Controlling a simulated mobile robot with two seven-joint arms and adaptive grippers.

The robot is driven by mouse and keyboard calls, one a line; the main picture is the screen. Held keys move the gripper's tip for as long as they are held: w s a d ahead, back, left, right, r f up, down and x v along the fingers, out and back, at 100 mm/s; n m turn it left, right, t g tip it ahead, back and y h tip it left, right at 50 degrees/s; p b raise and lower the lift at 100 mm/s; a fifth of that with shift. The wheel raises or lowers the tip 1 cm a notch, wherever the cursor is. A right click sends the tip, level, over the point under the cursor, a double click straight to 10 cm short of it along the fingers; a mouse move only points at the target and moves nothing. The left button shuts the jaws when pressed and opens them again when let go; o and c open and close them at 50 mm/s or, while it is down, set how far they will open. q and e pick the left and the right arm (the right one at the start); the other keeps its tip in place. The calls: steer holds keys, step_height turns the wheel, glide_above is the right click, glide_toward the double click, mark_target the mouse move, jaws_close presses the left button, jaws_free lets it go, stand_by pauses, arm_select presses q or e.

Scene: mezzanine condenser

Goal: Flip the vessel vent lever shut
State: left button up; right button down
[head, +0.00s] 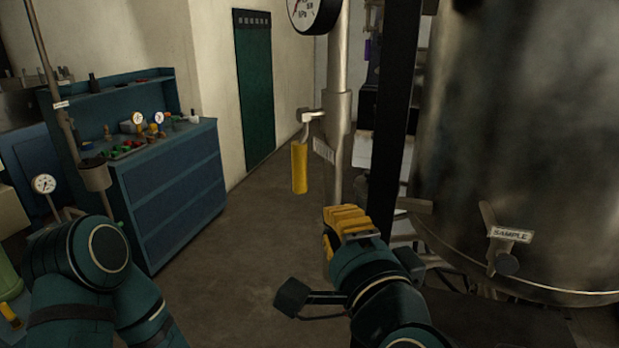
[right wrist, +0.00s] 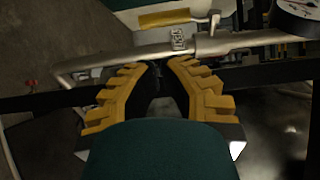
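The vent lever (head: 300,167) has a yellow grip and hangs straight down from a small valve fitting on a vertical steel pipe (head: 338,80). It also shows in the right wrist view, where the lever (right wrist: 165,18) lies near the top edge. My right gripper (head: 346,218) has yellow fingers and is below and to the right of the lever in the head view, apart from it. In the right wrist view its fingertips (right wrist: 158,68) come together with nothing seen between them. My left arm shows at lower left, but its gripper is out of view.
A pressure gauge (head: 314,12) sits high on the pipe. A large steel vessel (head: 530,130) with a SAMPLE tag (head: 511,234) fills the right, behind a dark post (head: 396,100). A blue workbench (head: 172,195) stands at left. Floor (head: 255,240) left of the lever is clear.

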mark_target(306, 175)
steer(key=p+x, duration=0.3)
steer(key=x, duration=1)
steer(key=shift+w+p, duration=0.3)
steer(key=shift+w, duration=0.05)
steer(key=shift+w+a+f, duration=0.1)
